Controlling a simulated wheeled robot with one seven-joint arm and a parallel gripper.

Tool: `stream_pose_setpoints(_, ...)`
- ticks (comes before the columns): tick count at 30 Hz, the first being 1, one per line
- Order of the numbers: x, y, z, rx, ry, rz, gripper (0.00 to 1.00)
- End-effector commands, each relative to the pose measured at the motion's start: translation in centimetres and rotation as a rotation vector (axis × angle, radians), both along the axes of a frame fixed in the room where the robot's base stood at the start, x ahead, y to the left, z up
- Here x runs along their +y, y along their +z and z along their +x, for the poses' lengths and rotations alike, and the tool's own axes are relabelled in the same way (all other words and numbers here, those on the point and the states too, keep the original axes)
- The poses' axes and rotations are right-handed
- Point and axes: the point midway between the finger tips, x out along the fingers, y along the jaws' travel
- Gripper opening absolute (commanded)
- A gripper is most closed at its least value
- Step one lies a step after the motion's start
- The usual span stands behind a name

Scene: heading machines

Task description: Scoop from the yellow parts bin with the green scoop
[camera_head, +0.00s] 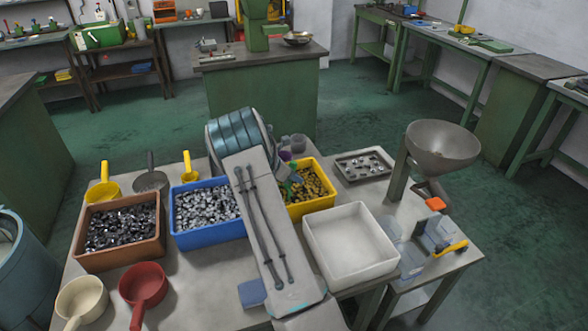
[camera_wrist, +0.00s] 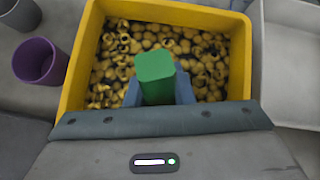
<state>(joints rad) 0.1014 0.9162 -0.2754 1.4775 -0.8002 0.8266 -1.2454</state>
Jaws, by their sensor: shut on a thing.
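The yellow parts bin (camera_head: 326,203) stands on the grey table behind my arm and holds many brass-coloured parts. It fills the middle of the wrist view (camera_wrist: 238,75). My gripper (camera_wrist: 160,102) is shut on the green scoop (camera_wrist: 155,68), over the bin. Only the handle end of the scoop shows in the wrist view; its bowl is hidden. In the head view a bit of the green scoop (camera_head: 291,184) shows beside my arm at the bin's left part. Whether the bowl touches the parts cannot be told.
A blue bin (camera_head: 212,237) and a brown bin (camera_head: 122,262) of metal parts stand to the left. An empty white tray (camera_head: 350,243) stands to the right of my arm. A purple cup (camera_wrist: 40,62) is left of the yellow bin. A grey funnel (camera_head: 442,148) stands far right.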

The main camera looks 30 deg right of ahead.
Motion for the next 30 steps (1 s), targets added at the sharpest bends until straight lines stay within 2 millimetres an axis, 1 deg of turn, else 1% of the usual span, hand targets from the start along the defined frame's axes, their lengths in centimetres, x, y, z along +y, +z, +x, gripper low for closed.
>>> stream_pose_setpoints(1,-0.2,0.5,0.0,0.002,-0.002,0.025,0.00)
stream_pose_setpoints(2,-0.2,0.5,0.0,0.005,-0.001,0.041,0.00)
stream_pose_setpoints(11,-0.9,-0.5,0.1,0.027,-0.004,0.210,0.00)
stream_pose_setpoints(18,-1.6,-1.5,0.2,0.049,-0.006,0.389,0.00)
stream_pose_setpoints(30,-2.1,3.3,0.4,0.064,0.000,0.472,0.00)
